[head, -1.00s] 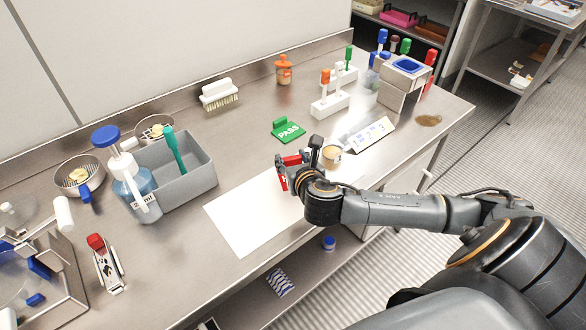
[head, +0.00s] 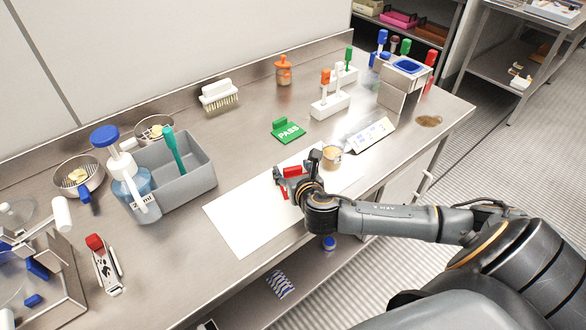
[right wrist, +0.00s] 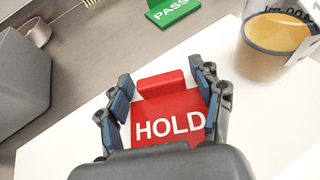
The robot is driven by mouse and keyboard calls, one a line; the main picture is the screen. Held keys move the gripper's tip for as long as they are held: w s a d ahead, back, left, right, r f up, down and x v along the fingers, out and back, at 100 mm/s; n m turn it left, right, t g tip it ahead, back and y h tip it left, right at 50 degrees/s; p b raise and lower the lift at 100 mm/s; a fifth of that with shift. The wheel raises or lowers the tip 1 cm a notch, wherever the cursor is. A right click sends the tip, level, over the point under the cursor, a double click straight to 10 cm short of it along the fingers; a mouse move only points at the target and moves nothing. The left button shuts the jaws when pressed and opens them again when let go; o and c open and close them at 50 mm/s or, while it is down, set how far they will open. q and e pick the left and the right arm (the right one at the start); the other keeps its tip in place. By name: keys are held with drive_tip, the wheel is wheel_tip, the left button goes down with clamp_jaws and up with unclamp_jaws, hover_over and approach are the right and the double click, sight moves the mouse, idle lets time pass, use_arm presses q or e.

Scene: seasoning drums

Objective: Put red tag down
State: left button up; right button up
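The red tag marked HOLD (right wrist: 168,128) lies on the white sheet (right wrist: 60,140) in the right wrist view, with its raised red handle facing away from my wrist. In the head view the red tag (head: 292,171) shows only partly, behind my right gripper (head: 285,181). My right gripper (right wrist: 163,82) has its blue-padded fingers on both sides of the tag, with small gaps beside the handle, so it looks open. My left gripper is in neither view.
A green PASS tag (head: 288,131) lies behind the sheet (head: 240,222). A cup of tan contents (head: 332,158) and a numbered card (head: 369,135) stand close to the right gripper. A grey bin (head: 190,190) stands left. The sheet's left part is clear.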

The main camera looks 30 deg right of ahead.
drive_tip(key=shift+r, duration=0.2)
drive_tip(key=v, duration=1.2)
drive_tip(key=shift+s+d, duration=0.1)
drive_tip(key=shift+f, duration=0.1)
